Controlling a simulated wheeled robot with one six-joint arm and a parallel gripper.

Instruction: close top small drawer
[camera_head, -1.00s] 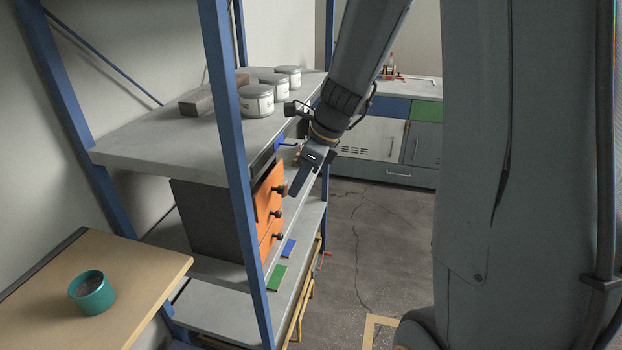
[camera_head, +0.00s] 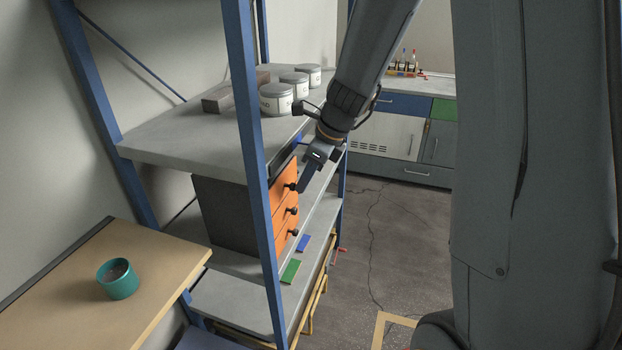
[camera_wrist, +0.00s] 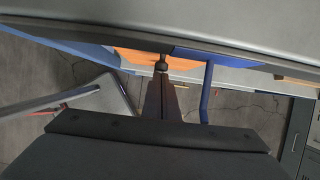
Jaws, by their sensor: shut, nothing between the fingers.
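A dark cabinet (camera_head: 228,215) with orange drawer fronts stands on the shelf rack's middle level. The top small drawer (camera_head: 283,188) has a dark round knob. It looks nearly flush with the drawers below; a small gap cannot be ruled out. My gripper (camera_head: 304,187) is shut and empty, pointing down just in front of that knob. In the wrist view, the knob (camera_wrist: 161,66) and part of the orange front (camera_wrist: 135,58) show just beyond my gripper's fingers (camera_wrist: 161,90). Whether they touch is unclear.
The shelf board (camera_head: 190,135) above the cabinet carries several pale tins (camera_head: 276,99). A blue rack post (camera_head: 250,130) stands near the cabinet. A wooden table (camera_head: 60,290) holds a teal cup (camera_head: 118,279). The floor (camera_head: 400,230) to the right is clear.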

